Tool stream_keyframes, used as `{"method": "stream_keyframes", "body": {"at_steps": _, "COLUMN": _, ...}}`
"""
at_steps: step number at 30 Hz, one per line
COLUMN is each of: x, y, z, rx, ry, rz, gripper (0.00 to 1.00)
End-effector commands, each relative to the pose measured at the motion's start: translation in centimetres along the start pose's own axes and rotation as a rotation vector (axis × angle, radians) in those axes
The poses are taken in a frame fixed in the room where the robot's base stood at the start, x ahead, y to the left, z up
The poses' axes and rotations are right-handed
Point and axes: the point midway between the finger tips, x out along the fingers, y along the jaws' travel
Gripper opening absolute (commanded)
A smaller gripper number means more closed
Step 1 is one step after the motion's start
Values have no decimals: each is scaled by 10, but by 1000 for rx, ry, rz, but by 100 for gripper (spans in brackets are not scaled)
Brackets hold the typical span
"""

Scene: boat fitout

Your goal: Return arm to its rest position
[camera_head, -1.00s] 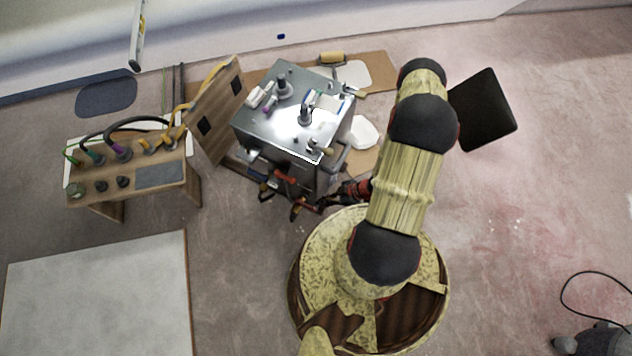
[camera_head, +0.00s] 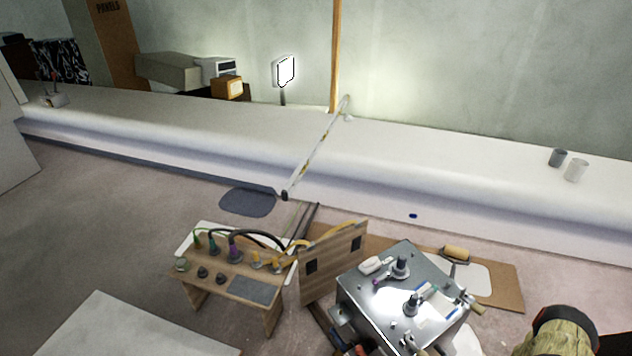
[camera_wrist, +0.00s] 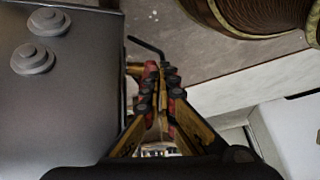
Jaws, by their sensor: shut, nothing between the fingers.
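My gripper (camera_wrist: 160,82) shows in the wrist view with its orange and red fingers closed together and nothing held between them. A thin black bent rod (camera_wrist: 146,46) shows just beyond the fingertips; I cannot tell what it belongs to. A grey metal surface with two round stepped knobs (camera_wrist: 36,57) lies left of the fingers. My gripper cannot be made out clearly there.
A metal cabinet (camera_head: 365,308) with tools on top stands at the lower middle. A wooden bench (camera_head: 208,285) with cables and an upright board (camera_head: 336,266) stand left of it. A long white hull-like ledge (camera_head: 425,160) runs behind. Open floor (camera_head: 90,210) lies left.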

Motion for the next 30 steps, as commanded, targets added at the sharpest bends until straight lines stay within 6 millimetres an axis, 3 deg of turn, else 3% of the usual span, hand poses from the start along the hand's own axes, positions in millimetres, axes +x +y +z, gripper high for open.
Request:
{"method": "stream_keyframes", "body": {"at_steps": 3, "x": -6, "y": -23, "z": 34, "rx": 149, "ry": -145, "rz": -33, "gripper": 0}}
{"method": "stream_keyframes", "body": {"at_steps": 5, "x": -16, "y": -26, "z": 50, "rx": 222, "ry": -221, "rz": -35, "gripper": 0}}
{"method": "stream_keyframes", "body": {"at_steps": 9, "x": -58, "y": -16, "z": 74, "rx": 381, "ry": -396, "rz": -8, "gripper": 0}}
{"method": "stream_keyframes", "body": {"at_steps": 14, "x": -123, "y": 5, "z": 77, "rx": 535, "ry": -571, "rz": 52, "gripper": 0}}
{"method": "stream_keyframes", "body": {"at_steps": 20, "x": -217, "y": 33, "z": 40, "rx": 710, "ry": -735, "rz": 162, "gripper": 0}}
{"method": "stream_keyframes", "body": {"at_steps": 24, "x": -276, "y": 42, "z": -6, "rx": 819, "ry": -794, "rz": 243, "gripper": 0}}
{"method": "stream_keyframes", "body": {"at_steps": 30, "x": -345, "y": 37, "z": -86, "rx": 938, "ry": -807, "rz": 339, "gripper": 0}}
